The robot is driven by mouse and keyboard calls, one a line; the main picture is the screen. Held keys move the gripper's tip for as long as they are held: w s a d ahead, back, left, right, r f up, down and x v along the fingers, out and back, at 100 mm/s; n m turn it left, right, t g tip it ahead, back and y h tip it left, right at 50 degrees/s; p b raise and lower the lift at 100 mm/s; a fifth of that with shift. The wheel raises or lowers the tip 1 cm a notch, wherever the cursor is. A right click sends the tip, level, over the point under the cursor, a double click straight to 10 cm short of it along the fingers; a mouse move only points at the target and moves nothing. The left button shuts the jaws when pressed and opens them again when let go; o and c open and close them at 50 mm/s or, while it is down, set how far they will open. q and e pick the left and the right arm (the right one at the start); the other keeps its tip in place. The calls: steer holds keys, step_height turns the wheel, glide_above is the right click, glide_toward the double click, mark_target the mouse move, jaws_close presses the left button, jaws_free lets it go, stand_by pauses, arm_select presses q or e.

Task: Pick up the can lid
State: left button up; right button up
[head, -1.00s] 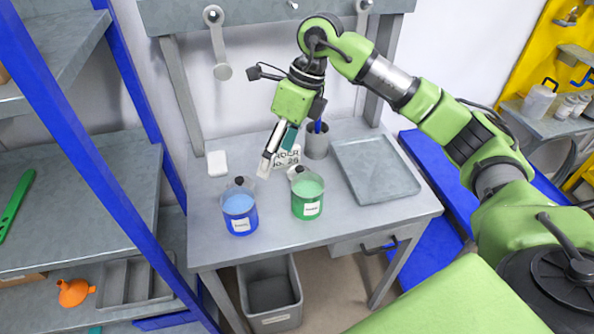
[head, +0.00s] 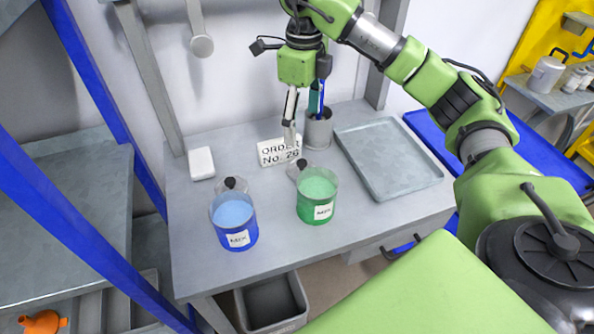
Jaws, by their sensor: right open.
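A clear can of blue liquid (head: 234,224) stands on the grey table, with a dark-knobbed lid (head: 230,184) at its top. A clear can of green liquid (head: 317,202) stands to its right. Another small round lid with a dark knob (head: 301,164) shows at that can's back left; I cannot tell whether it rests on the rim or lies behind. My right gripper (head: 302,128) is open and points down above and behind the green can, close to that lid in the picture. It seems to hold nothing. My left gripper is not in view.
An order sign (head: 279,151) and a grey pen cup (head: 318,132) stand behind the cans. A shallow grey tray (head: 430,180) lies at the right, a white block (head: 201,163) at the left. A grey bin (head: 272,302) is below the table. The front of the tabletop is clear.

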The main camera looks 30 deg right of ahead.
steer(key=p, duration=0.1)
glide_above(302, 162)
step_height(302, 162, down, 8)
steer(key=shift+s+f, duration=0.1)
step_height(302, 162, down, 5)
steer(key=shift+r+p, duration=0.1)
steer(key=shift+p, duration=1)
steer(key=shift+f, duration=0.3)
steer(key=c, duration=1)
